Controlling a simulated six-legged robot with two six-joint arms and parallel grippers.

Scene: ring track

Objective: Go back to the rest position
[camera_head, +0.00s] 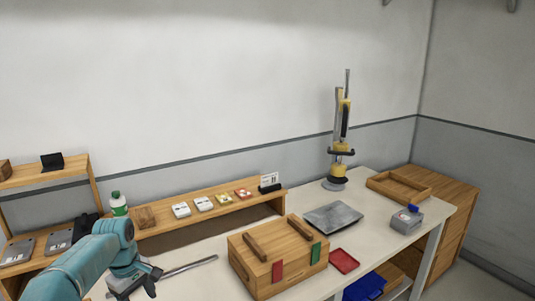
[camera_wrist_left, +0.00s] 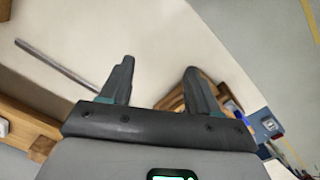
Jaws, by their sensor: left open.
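My left gripper (camera_head: 134,286) is at the end of the teal arm that comes in from the lower left in the head view. It is above the left part of the white table (camera_head: 210,247). In the left wrist view its two dark fingers (camera_wrist_left: 159,66) stand apart with nothing between them. A grey metal rod (camera_head: 190,266) lies on the table just right of the gripper in the head view; it also shows in the left wrist view (camera_wrist_left: 55,64). My right gripper is not in view.
A wooden box (camera_head: 252,266) with red and green tags stands right of the gripper. Behind is a wooden shelf (camera_head: 160,229) with small cards and a bottle (camera_head: 118,205). Farther right are a grey plate (camera_head: 333,217), red tray (camera_head: 344,261), yellow-black stand (camera_head: 341,150) and wooden tray (camera_head: 398,184).

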